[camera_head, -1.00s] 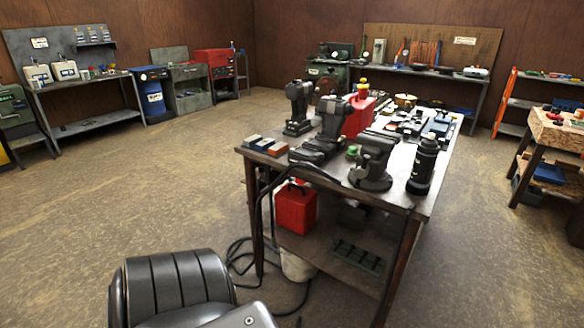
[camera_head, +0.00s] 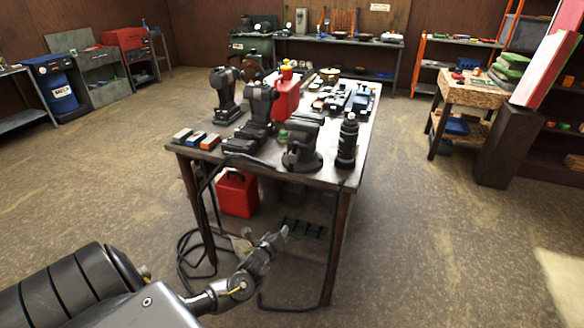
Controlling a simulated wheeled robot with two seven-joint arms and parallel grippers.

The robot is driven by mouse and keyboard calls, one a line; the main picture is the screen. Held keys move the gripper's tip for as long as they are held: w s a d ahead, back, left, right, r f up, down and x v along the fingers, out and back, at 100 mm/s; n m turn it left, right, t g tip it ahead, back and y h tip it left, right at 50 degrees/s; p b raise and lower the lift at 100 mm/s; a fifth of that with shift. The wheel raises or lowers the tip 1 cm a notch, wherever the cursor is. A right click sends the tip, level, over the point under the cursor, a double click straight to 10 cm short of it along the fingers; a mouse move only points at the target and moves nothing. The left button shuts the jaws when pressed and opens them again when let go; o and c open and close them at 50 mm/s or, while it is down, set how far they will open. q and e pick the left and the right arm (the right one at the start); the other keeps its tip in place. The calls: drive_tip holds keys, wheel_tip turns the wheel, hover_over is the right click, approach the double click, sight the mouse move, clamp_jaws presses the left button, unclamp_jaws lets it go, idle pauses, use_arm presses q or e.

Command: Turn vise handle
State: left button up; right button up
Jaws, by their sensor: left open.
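A dark grey vise (camera_head: 303,145) stands at the near edge of the workbench (camera_head: 362,140), on a round base. Its handle is too small and dark to make out. My left gripper (camera_head: 284,232) is in front of the bench and below its top, apart from the vise. It is open, with nothing seen between its fingers, though the fingers look small here. My right gripper is out of view.
A black bottle-shaped tool (camera_head: 347,141) stands right of the vise. Dark machines (camera_head: 257,118), a red can (camera_head: 286,97) and small coloured blocks (camera_head: 197,139) share the top. A red case (camera_head: 237,193) and loose black cable are below.

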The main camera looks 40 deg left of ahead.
sight(292, 160)
use_arm(q)
drive_tip(key=w+r+m+t+p, duration=0.3)
drive_tip(key=r+m, duration=0.5)
drive_tip(key=r, duration=1.5)
drive_tip(key=shift+n+t+y, duration=0.3)
drive_tip(key=shift+t+y, duration=0.1)
drive_tip(key=shift+t, duration=0.1)
drive_tip(key=x, duration=1.1)
drive_tip(key=shift+w+f+p, duration=0.15)
drive_tip(key=shift+w+p, duration=0.15)
drive_tip(key=shift+p, duration=0.05)
drive_tip(key=c, duration=1)
